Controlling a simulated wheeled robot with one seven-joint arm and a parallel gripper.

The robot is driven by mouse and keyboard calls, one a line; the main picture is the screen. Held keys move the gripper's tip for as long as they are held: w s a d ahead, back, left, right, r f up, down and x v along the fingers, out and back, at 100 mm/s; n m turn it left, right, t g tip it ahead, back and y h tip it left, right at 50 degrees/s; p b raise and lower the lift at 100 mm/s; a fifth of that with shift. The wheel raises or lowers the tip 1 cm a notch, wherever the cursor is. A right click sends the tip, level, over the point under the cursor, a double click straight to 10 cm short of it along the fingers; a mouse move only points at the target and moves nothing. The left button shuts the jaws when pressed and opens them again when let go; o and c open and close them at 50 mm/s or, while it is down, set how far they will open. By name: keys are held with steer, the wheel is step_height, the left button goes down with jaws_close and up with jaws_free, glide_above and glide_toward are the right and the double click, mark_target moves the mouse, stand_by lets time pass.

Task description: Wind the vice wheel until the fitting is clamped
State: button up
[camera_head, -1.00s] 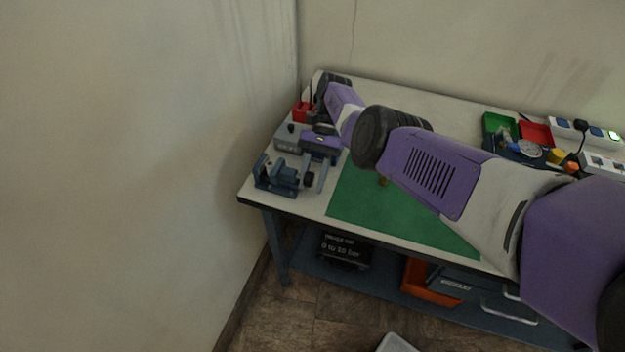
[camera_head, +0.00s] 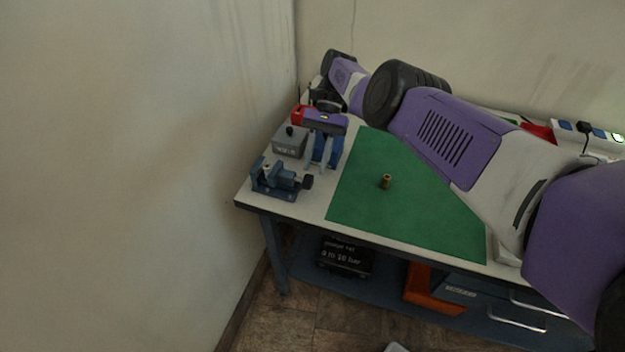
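The small blue vice (camera_head: 268,182) stands at the front left corner of the table. Its black wheel (camera_head: 308,182) is on its right side. A small brass fitting (camera_head: 386,181) stands upright on the green mat, apart from the vice.
A grey box with a black knob (camera_head: 289,142) stands behind the vice, close to my gripper's left. The green mat (camera_head: 420,205) is otherwise clear. A white socket strip (camera_head: 565,127) lies at the back right. The wall is close on the left.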

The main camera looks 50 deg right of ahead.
steer(key=shift+w+d+r+b, duration=0.25)
steer(key=shift+d+b, duration=0.2)
steer(key=shift+b, duration=0.3)
steer(key=shift+d+r+b, duration=0.25)
steer(key=shift+r+b, duration=0.15)
steer(key=shift+r, duration=0.15)
